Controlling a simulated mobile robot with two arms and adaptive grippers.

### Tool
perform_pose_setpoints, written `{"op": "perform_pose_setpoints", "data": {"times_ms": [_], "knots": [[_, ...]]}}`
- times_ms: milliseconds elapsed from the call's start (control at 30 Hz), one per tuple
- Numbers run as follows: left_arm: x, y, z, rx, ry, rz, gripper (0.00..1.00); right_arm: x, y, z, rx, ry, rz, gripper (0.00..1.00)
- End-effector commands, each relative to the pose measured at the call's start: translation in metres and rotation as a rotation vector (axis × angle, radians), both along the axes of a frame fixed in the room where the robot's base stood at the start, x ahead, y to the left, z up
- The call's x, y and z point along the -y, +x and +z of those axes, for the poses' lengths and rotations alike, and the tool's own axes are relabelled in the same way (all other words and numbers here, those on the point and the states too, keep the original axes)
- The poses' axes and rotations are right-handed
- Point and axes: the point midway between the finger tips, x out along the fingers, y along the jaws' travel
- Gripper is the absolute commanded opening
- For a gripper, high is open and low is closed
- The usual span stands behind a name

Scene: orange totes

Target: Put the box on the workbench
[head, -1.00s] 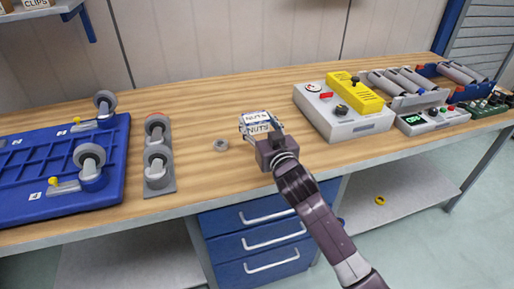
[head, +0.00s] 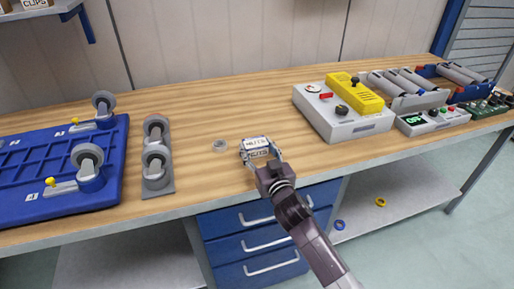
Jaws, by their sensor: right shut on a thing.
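A small white box labelled NUTS (head: 255,144) is at the front middle of the wooden workbench (head: 215,100). My right gripper (head: 260,157) is shut on the box from the front, with a finger at its right side. The box is over the bench top close to the front edge; I cannot tell whether it touches the wood. My left gripper is not in view.
Grey casters on a plate (head: 158,183) and a blue dolly (head: 50,170) stand further left. A grey and yellow control box (head: 345,115) stands to the right. Blue drawers (head: 262,240) are below.

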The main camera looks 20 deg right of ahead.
Motion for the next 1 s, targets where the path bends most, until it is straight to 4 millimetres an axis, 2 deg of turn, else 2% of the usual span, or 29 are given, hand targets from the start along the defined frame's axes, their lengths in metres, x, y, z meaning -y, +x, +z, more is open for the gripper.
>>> {"op": "perform_pose_setpoints", "data": {"times_ms": [33, 167, 200, 567, 767, 1000], "knots": [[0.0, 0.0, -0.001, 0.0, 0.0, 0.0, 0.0, 0.0, 0.0, -0.002, -0.001, 0.001, 0.0, 0.54], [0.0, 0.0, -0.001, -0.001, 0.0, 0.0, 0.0, 0.0, 0.0, -0.001, -0.001, 0.0, 0.0, 0.68], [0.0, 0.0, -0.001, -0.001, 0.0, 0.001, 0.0, 0.0, 0.0, -0.001, -0.001, 0.0, 0.0, 0.69], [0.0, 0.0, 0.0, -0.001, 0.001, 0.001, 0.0, 0.0, -0.004, 0.001, -0.001, 0.0, 0.0, 0.69], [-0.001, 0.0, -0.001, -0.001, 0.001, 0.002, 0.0, 0.002, -0.036, 0.002, -0.002, 0.002, 0.0, 0.69], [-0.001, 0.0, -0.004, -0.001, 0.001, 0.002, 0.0, 0.004, -0.086, 0.004, -0.002, 0.001, -0.001, 0.69]]}}
